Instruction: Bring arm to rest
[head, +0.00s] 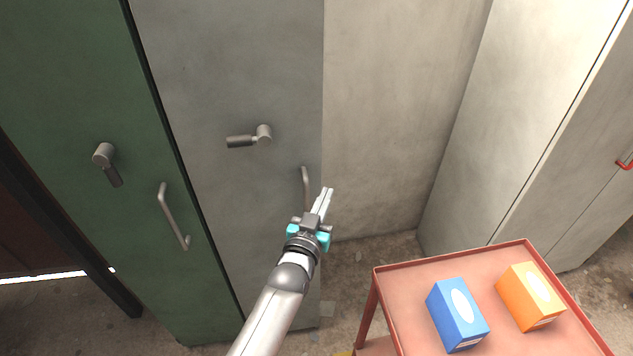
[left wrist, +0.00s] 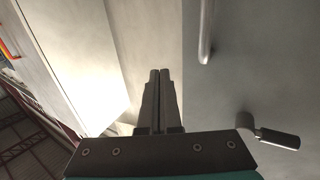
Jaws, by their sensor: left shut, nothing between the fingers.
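My left gripper (head: 326,193) is shut and empty, in front of the right edge of a grey cabinet door. It also shows shut in the left wrist view (left wrist: 160,72), with its two fingers side by side. The grey cabinet's vertical bar handle (head: 306,188) is just left of the fingers in the head view; I see no grip on it. In the left wrist view the bar handle (left wrist: 206,32) stands apart, to the right of the fingers. The grey cabinet's lever (head: 250,137) lies about level. My right gripper is not in view.
A green cabinet (head: 70,90) with a lever and bar handle stands at left. A red cart (head: 400,287) at lower right carries a blue box (head: 457,315) and an orange box (head: 530,296). A pale cabinet (head: 530,120) stands at right. Some floor (head: 365,260) is clear between.

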